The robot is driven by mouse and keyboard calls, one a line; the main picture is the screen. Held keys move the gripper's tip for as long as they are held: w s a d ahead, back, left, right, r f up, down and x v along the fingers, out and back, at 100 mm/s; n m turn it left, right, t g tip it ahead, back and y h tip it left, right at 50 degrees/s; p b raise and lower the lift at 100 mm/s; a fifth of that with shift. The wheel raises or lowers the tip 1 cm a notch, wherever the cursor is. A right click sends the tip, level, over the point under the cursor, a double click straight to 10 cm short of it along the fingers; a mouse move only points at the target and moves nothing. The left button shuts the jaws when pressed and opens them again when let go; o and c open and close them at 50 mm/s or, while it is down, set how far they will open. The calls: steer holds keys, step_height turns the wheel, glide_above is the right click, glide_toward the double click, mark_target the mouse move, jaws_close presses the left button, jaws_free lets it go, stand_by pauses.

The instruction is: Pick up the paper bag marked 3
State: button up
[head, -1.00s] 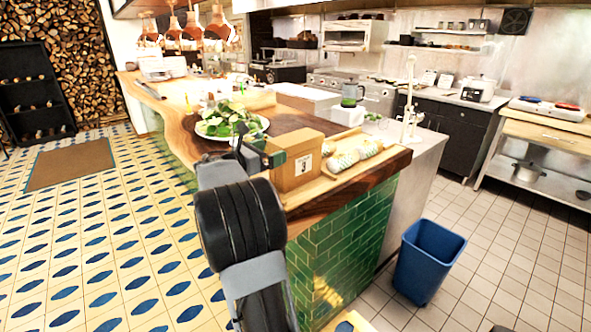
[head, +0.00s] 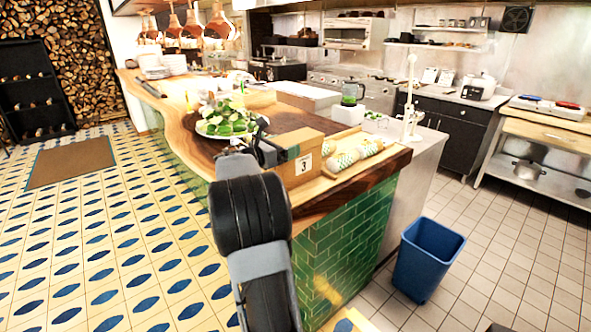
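The brown paper bag marked 3 (head: 299,160) stands upright on the near end of the wooden counter. A white label with a black 3 is on its right-hand face. My gripper (head: 269,147) is at the bag's left side, with its dark fingers apart. One finger overlaps the bag's left face in the picture. I cannot tell whether it touches. Part of the bag's left side is hidden behind my gripper.
Rolled, patterned wraps (head: 350,158) lie on a wooden board right of the bag. A plate of greenery (head: 224,118) is behind my gripper. A blue bin (head: 428,262) stands on the floor to the right.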

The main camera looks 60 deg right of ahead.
steer(key=c, duration=0.5)
steer(key=shift+r, duration=0.1)
steer(key=shift+c, duration=0.2)
